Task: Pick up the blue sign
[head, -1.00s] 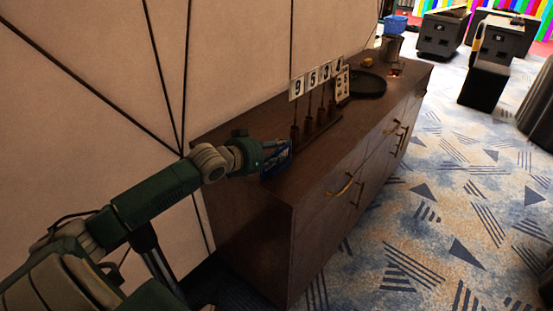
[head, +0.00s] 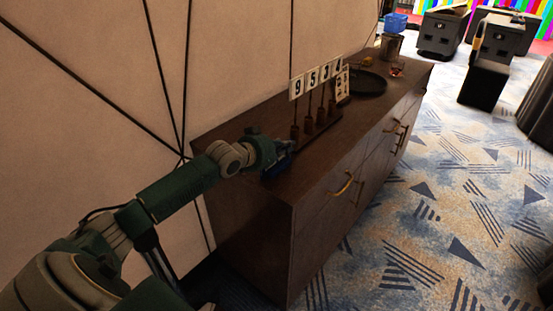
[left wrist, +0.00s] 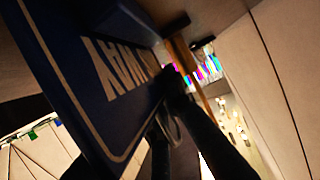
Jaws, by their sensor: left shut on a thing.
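The blue sign (left wrist: 100,75) fills much of the left wrist view, tilted, with a pale border line and pale lettering. A dark gripper finger lies against its right side. In the head view my left gripper (head: 281,158) is at the near end of the dark wooden cabinet top, shut on the sign. Only a small blue part of the sign (head: 280,167) shows there, below and beside the gripper; the rest is hidden. I cannot tell whether the sign still touches the cabinet top. My right gripper is not in view.
The wall is close on the left.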

